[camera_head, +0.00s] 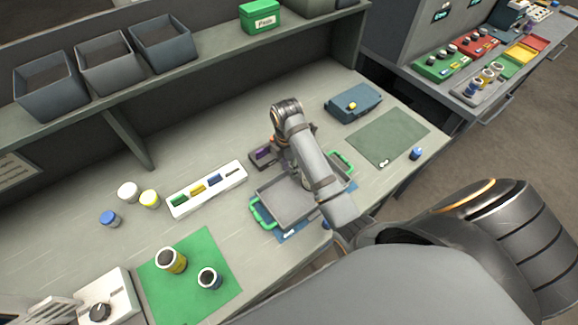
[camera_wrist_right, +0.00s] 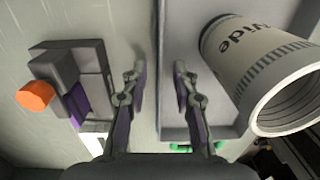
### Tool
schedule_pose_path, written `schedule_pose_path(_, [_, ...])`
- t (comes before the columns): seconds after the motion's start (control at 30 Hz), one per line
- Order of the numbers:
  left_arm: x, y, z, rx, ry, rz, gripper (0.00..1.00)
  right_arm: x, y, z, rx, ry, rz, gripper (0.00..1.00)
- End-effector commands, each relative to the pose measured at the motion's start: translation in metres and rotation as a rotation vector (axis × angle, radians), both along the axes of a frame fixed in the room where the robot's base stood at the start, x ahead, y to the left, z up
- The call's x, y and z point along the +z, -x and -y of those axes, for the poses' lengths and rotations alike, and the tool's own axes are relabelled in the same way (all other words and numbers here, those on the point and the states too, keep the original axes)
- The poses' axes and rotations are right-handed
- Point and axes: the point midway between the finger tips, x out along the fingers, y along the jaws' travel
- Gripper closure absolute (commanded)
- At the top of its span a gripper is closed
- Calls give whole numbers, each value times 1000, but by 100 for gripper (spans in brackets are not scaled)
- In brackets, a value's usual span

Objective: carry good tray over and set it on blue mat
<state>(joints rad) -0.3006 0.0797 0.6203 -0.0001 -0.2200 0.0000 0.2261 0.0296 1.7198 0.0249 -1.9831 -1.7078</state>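The good tray (camera_head: 275,208) is a grey tray with green handles. It lies on the blue mat (camera_head: 290,236), whose edges show around it; the mat's middle is hidden. My right arm crosses over the tray in the head view and hides part of it. My right gripper (camera_wrist_right: 159,75) is open in the right wrist view, its fingers apart on either side of the tray's wall (camera_wrist_right: 159,30). A white can marked "ide" (camera_wrist_right: 245,60) is at the tray side, right of the fingers. My left gripper is not in view.
A dark fixture with a purple part (camera_head: 262,155) is left of the tray. A white rack (camera_head: 207,190) with coloured blocks is further left. A green mat (camera_head: 190,285) holds two cans.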

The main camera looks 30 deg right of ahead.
Motion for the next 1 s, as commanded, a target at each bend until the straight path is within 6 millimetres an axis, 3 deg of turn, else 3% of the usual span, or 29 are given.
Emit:
schedule_pose_path(0.17, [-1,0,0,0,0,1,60,2,0,0,0,0,1,72])
schedule_pose_path(0.27, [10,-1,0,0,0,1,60,15,-1,0,0,0,1,72])
schedule_pose_path(0.73, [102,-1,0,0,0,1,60,113,-4,-1,0,0,0,72])
schedule_pose_path(0.83, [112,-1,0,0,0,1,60,123,-4,-1,0,0,0,72])
schedule_pose_path(1.0, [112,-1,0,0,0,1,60,123,-4,-1,0,0,0,72])
